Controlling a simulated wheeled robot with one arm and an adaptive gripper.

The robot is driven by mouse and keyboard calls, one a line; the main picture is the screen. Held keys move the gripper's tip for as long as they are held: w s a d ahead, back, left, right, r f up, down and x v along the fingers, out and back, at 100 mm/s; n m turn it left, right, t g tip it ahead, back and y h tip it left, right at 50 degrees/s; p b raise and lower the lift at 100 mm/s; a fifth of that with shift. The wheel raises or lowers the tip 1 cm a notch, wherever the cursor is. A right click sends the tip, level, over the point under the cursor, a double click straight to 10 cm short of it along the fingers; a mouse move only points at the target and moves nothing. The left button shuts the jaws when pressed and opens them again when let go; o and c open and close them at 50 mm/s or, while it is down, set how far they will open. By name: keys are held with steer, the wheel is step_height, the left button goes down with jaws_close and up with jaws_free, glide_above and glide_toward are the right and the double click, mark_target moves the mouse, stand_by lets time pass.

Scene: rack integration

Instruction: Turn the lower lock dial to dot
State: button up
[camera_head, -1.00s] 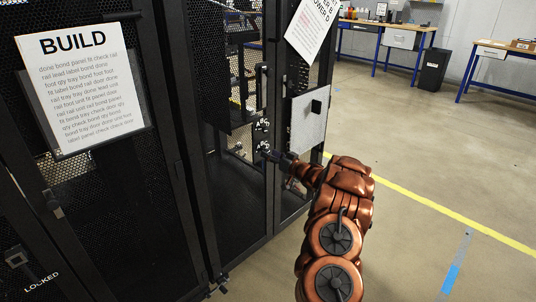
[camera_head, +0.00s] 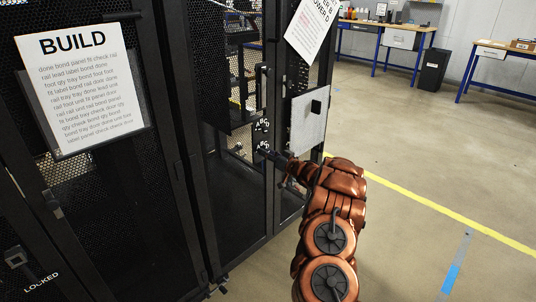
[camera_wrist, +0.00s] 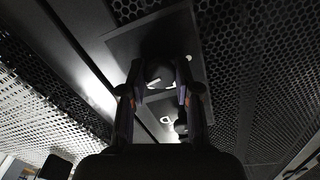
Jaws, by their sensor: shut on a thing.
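The lower lock dial (camera_wrist: 158,74) is a round dark knob with a light mark, on a dark plate (camera_wrist: 122,48) of the rack door. In the wrist view my gripper (camera_wrist: 158,88) has its two fingers on either side of this dial and is shut on it. In the head view my gripper (camera_head: 270,152) reaches the lower dial area on the door edge and hides most of the dial. The upper dial (camera_head: 262,125) shows just above it with white lettering around it. The letters and the dot are too small to read.
Black mesh rack doors (camera_head: 110,200) fill the left. A "BUILD" sheet (camera_head: 80,90) hangs on one door, and a tilted sheet (camera_head: 312,25) and a grey panel (camera_head: 308,118) are at the right. Open floor (camera_head: 420,170) lies to the right, with workbenches (camera_head: 390,32) behind.

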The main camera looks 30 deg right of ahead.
jaws_close()
